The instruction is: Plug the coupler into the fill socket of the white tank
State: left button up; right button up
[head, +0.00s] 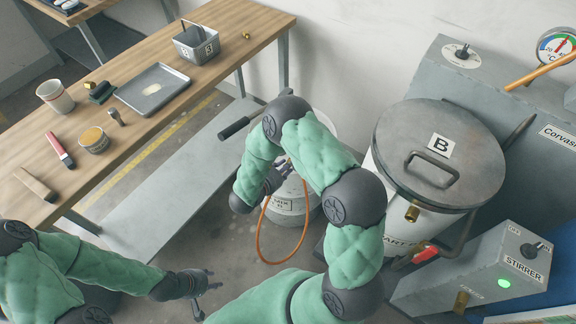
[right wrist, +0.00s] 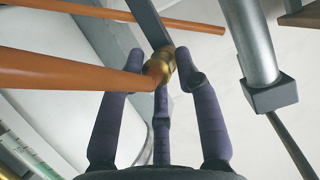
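The large white tank (head: 384,197) stands at the right under a grey lid marked B. A brass fitting (head: 412,213) sticks out of its side. A smaller white tank (head: 288,203) stands on the floor, partly behind my right arm. My right gripper (head: 278,172) is over this smaller tank. In the right wrist view, the brass coupler (right wrist: 161,67) at the end of an orange hose (right wrist: 70,72) lies between the fingertips of my right gripper (right wrist: 160,62). I cannot tell whether they press on it. My left gripper (head: 203,282) is empty with its fingers apart, low at the front.
A wooden bench (head: 130,60) at the left holds a tray (head: 153,89), a bin (head: 196,43), a cup (head: 55,97) and small tools. A grey stirrer box (head: 480,270) stands at the right front. The orange hose (head: 268,258) loops down beside the smaller tank.

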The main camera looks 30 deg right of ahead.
grip_shut()
jog(key=shift+a, duration=0.3)
jog(key=shift+s+a+p, duration=0.3)
jog(key=shift+s+a, duration=0.05)
jog(key=shift+a, duration=0.45)
jog(key=shift+s+a+p, duration=0.35)
jog(key=shift+a, duration=0.5)
jog(key=shift+s+a+p, duration=0.3)
jog(key=shift+s+a, duration=0.05)
jog(key=shift+a, duration=0.45)
notch_tip(320, 180, up, 7)
jog(key=p, duration=0.7)
